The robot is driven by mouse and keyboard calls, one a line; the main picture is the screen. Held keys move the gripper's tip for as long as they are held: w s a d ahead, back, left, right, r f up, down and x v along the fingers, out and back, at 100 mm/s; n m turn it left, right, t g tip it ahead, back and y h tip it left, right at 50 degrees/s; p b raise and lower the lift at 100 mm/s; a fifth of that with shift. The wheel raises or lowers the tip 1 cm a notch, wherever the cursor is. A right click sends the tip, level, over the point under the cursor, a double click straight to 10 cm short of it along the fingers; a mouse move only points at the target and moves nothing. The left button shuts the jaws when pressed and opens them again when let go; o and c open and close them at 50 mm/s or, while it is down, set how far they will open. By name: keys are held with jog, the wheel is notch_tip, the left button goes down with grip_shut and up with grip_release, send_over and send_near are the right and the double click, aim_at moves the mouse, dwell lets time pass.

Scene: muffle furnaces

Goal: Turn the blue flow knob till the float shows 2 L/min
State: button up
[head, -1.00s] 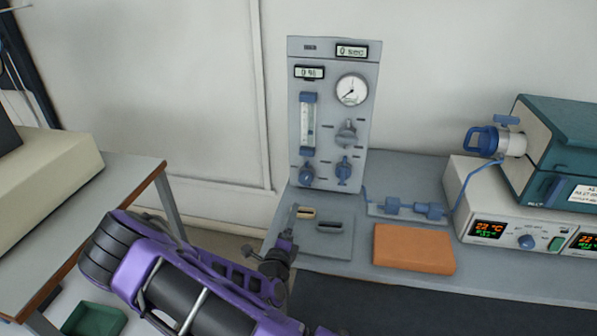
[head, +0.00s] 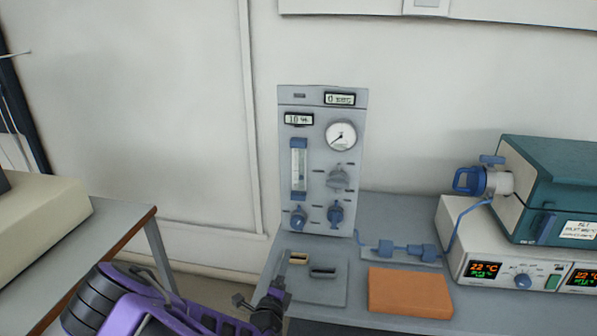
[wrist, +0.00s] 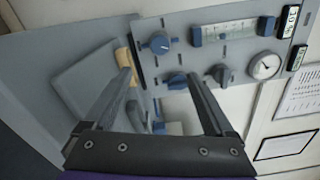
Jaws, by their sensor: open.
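The blue flow knob (head: 298,217) sits at the lower left of the upright grey gas panel (head: 310,232), just below the flow tube (head: 299,166). In the wrist view, turned on its side, the blue knob (wrist: 160,43) lies above the gap between my fingers, beside the flow tube (wrist: 226,33). The float's reading is too small to tell. My gripper (wrist: 161,76) is open and empty, its fingers pointing at the panel and apart from the knob. In the head view my gripper (head: 280,272) is low, in front of the panel's lower left.
A second blue valve (head: 335,214) and a grey knob (head: 338,180) are right of the flow knob. A grey plate (head: 331,292) with small pieces lies before the panel. An orange block (head: 410,293) and a furnace (head: 560,190) stand right. Space left of the panel is free.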

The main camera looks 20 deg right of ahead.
aim_at(297, 225)
jog(key=m+p, duration=0.1)
jog(key=m, duration=0.5)
jog(key=shift+d, duration=0.1)
jog(key=m, duration=0.4)
jog(key=shift+p, duration=0.4)
jog(key=m, duration=0.3)
jog(key=shift+d, duration=0.15)
jog(key=x, duration=1.7)
jog(key=shift+w+d, duration=0.1)
jog(key=shift+d, duration=0.05)
jog(key=shift+c, duration=0.3)
jog(key=c, duration=1.3)
jog(key=shift+n, duration=0.5)
